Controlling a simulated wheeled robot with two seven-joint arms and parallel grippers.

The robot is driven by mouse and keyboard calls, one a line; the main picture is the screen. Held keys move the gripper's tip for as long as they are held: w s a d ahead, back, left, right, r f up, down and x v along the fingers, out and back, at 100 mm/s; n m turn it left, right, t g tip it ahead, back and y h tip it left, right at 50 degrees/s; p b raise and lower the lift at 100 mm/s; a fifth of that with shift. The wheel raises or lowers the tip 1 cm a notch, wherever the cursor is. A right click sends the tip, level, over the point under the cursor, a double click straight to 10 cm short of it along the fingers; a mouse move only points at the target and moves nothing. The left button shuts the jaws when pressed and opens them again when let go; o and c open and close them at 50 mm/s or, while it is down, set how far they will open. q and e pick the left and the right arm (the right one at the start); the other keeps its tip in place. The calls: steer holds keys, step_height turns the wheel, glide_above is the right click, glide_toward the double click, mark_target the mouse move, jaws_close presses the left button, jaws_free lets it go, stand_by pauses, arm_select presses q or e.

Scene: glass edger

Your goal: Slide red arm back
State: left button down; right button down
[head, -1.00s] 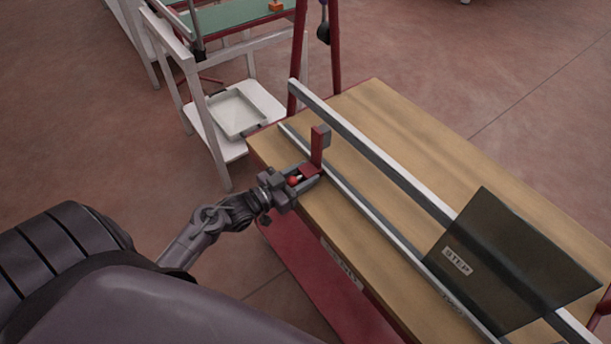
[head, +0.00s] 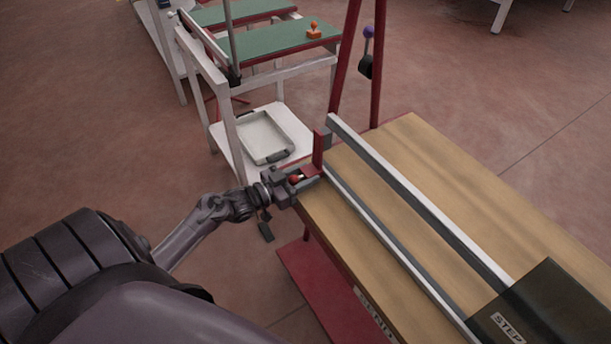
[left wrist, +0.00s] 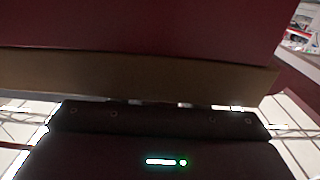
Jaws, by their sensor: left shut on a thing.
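The red arm (head: 318,152) is an upright red bracket with a grey block at its top. It stands at the far left end of the metal rail (head: 385,240) on the wooden table. My left gripper (head: 300,181) is shut at the foot of the red arm, with a small red knob (head: 295,179) showing between its jaws. In the left wrist view a dark red surface (left wrist: 140,25) fills the top, close to the lens, and the fingertips cannot be made out. My right gripper is not in view.
The wooden table (head: 440,165) carries a second, taller rail (head: 420,205) and a dark panel marked STEP (head: 560,300). A white cart with a tray (head: 265,138) stands behind the gripper. Red posts (head: 343,65) rise behind the table's left end.

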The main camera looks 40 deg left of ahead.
arm_select(q)
steer(key=shift+a, duration=0.3)
steer(key=c, duration=1.1)
jaws_free()
steer(key=shift+w, duration=0.1)
steer(key=shift+c, duration=0.2)
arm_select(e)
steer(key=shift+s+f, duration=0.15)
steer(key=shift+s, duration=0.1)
arm_select(q)
steer(key=shift+s+a, duration=0.2)
steer(key=shift+s, duration=0.25)
steer(key=v, duration=0.7)
steer(key=shift+p, duration=0.35)
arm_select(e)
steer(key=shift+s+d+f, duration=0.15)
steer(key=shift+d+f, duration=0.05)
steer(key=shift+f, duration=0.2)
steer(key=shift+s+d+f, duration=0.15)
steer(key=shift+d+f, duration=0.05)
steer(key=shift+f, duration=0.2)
arm_select(q)
steer(key=shift+d, duration=0.1)
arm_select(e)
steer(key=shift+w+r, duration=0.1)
